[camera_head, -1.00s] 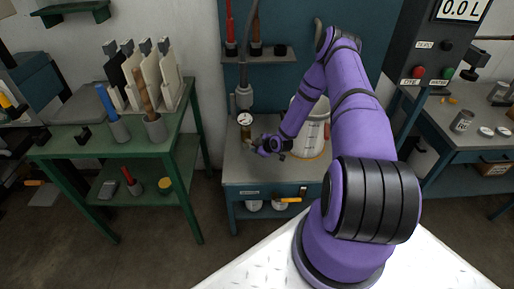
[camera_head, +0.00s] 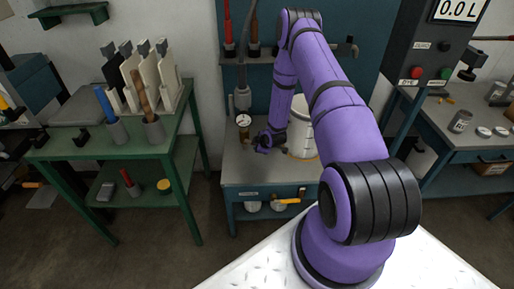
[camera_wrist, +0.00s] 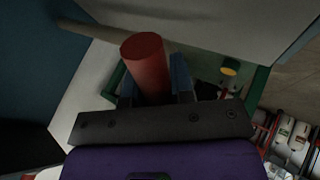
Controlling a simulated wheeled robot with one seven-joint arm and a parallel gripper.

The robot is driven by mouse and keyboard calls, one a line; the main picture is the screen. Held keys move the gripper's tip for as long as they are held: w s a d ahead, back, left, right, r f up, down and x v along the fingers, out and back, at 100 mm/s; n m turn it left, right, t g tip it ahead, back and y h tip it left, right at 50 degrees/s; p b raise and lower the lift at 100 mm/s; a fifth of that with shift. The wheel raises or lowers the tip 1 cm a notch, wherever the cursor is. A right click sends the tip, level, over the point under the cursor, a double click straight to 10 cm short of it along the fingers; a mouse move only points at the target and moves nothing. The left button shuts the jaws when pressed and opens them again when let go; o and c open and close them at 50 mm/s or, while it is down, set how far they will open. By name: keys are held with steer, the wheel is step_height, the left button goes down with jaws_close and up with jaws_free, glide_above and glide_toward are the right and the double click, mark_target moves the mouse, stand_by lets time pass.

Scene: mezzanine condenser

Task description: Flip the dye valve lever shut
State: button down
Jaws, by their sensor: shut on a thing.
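The dye valve sits by a round dial gauge (camera_head: 243,121) on a vertical pipe above the small bench. Its body is small and partly hidden by my gripper. My gripper (camera_head: 260,146) is at the right side of the gauge, low over the bench top. In the wrist view a thick red cylinder (camera_wrist: 146,58), which looks like the lever's grip, stands between my two fingers (camera_wrist: 155,88). My gripper is shut on it. The lever's arm and its joint with the valve are hidden, so I cannot tell its exact angle.
A white bucket (camera_head: 301,138) stands on the bench close to the right of my wrist. A shelf with red and brown tools (camera_head: 250,58) hangs above. A green table (camera_head: 75,143) with boards and tool holders stands to the left. The bench front (camera_head: 245,173) is clear.

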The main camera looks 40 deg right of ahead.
steer(key=shift+s+d+r+n+g+h, duration=0.2)
steer(key=shift+r+n+g+h, duration=0.1)
steer(key=shift+r+g+h, duration=0.3)
steer(key=shift+s+d+r+n+g+h, duration=0.1)
steer(key=shift+d+r+n+g+h, duration=0.2)
steer(key=shift+r+h, duration=0.4)
steer(key=c, duration=1)
jaws_free()
steer(key=shift+o, duration=0.2)
steer(key=shift+a, duration=0.1)
steer(key=v, duration=1)
steer(key=shift+a+r, duration=0.2)
steer(key=shift+r, duration=0.15)
